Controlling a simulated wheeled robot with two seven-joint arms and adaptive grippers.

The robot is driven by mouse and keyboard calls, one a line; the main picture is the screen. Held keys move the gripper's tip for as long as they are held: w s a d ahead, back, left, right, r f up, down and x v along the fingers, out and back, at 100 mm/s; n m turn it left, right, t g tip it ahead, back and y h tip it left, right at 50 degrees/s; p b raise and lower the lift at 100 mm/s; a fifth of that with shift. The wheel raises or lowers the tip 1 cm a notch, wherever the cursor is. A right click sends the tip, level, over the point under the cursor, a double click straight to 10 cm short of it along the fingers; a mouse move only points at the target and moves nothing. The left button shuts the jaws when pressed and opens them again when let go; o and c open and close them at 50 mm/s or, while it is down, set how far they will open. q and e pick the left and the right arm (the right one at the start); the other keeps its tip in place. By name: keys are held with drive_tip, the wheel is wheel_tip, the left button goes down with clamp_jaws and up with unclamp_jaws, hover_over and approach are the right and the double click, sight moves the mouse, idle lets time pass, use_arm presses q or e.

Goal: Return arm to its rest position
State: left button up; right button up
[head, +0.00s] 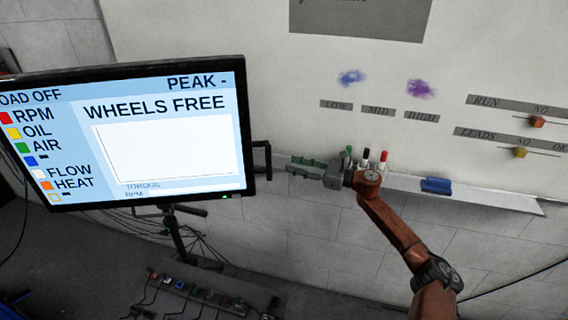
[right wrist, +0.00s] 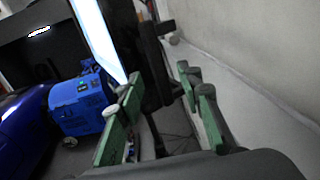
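My right arm (head: 390,228) reaches up from the lower right of the head view, in front of the whiteboard. Its gripper (head: 303,165) points left, between the monitor and the markers, close to the marker tray. In the right wrist view the gripper's green fingers (right wrist: 160,76) are spread apart with nothing held between them. The monitor's dark edge shows beyond them. My left gripper is not in the head view.
The monitor (head: 165,140), reading WHEELS FREE, stands left of my right gripper. Upright markers, including a red one (head: 383,161), stand just behind the wrist. A blue eraser (head: 436,185) lies on the tray (head: 490,194). The whiteboard (head: 270,85) has blue and purple smudges.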

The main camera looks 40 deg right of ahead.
drive_tip(key=shift+s+d, duration=0.3)
drive_tip(key=shift+s, duration=0.2)
